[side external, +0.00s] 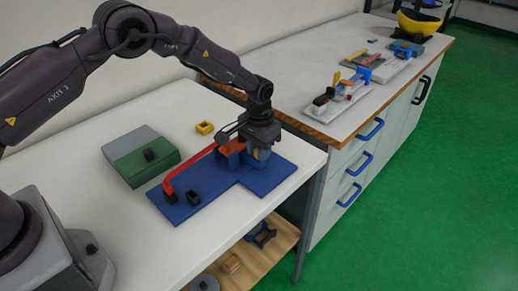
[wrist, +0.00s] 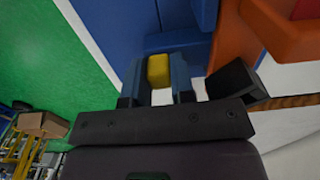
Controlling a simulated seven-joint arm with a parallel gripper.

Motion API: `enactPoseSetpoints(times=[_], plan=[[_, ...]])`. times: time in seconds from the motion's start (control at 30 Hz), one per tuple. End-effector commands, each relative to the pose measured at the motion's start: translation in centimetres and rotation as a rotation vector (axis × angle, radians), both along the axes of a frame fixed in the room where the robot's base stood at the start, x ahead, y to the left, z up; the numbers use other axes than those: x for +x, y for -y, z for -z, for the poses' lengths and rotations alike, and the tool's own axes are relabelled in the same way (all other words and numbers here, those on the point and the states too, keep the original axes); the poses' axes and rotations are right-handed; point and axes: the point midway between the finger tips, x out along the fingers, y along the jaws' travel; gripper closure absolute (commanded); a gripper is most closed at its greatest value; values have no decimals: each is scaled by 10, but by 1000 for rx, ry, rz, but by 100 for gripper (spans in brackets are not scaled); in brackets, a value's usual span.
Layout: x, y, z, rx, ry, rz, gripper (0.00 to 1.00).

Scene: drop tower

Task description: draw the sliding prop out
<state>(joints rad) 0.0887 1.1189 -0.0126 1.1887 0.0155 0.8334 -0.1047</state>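A blue base plate (side external: 203,200) lies on the white table, with a long red bar (side external: 190,171) slanting above it and an orange block (side external: 231,155) at the bar's far end. My gripper (side external: 258,152) points down beside the orange block. In the wrist view, my gripper's blue-grey fingers (wrist: 157,84) stand on both sides of a small yellow piece (wrist: 159,69). Whether they press on it or only flank it is not clear. The orange part (wrist: 238,38) is to its right. Which piece is the sliding prop cannot be made out.
A green-and-grey box (side external: 140,156) and a yellow open block (side external: 205,128) lie on the table behind the plate. A small black block (side external: 193,198) stands on the plate. The table's right edge is close to the plate. Other assemblies (side external: 338,100) stand on the far counter.

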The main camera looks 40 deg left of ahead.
Motion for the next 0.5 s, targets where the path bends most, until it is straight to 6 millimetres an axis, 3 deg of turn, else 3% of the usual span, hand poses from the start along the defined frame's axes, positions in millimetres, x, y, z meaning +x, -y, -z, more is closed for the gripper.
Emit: enactPoseSetpoints(times=[0.17,0.5], plan=[[0,3,0,0,0,1,100],[0,53,0,-1,0,2,100]])
